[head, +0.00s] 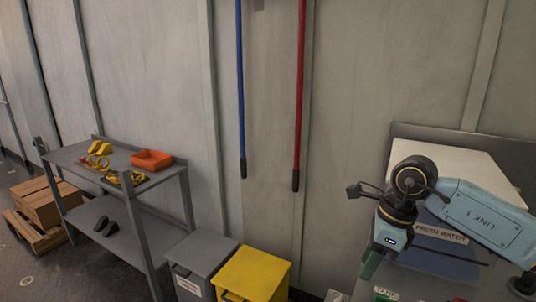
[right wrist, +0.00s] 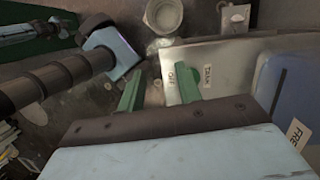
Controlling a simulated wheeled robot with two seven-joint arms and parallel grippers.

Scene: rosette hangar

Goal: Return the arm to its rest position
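My right arm (head: 470,215) comes in from the right in the head view, light blue with dark joints and the marking LINK 5. Its gripper (head: 371,264) points down in front of a panel labelled FRESH WATER (head: 441,232). In the right wrist view, the two green fingers of the right gripper (right wrist: 160,90) stand apart with nothing held between them. Behind them is a pale plate with OFF and TANK labels (right wrist: 222,68). My left gripper does not show in the head view.
A grey shelf (head: 70,155) with an orange tray (head: 151,160) stands at the left. A grey bin (head: 205,250) and a yellow bin (head: 256,275) stand at lower middle. A blue pole (head: 240,90) and a red pole (head: 299,90) hang on the wall.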

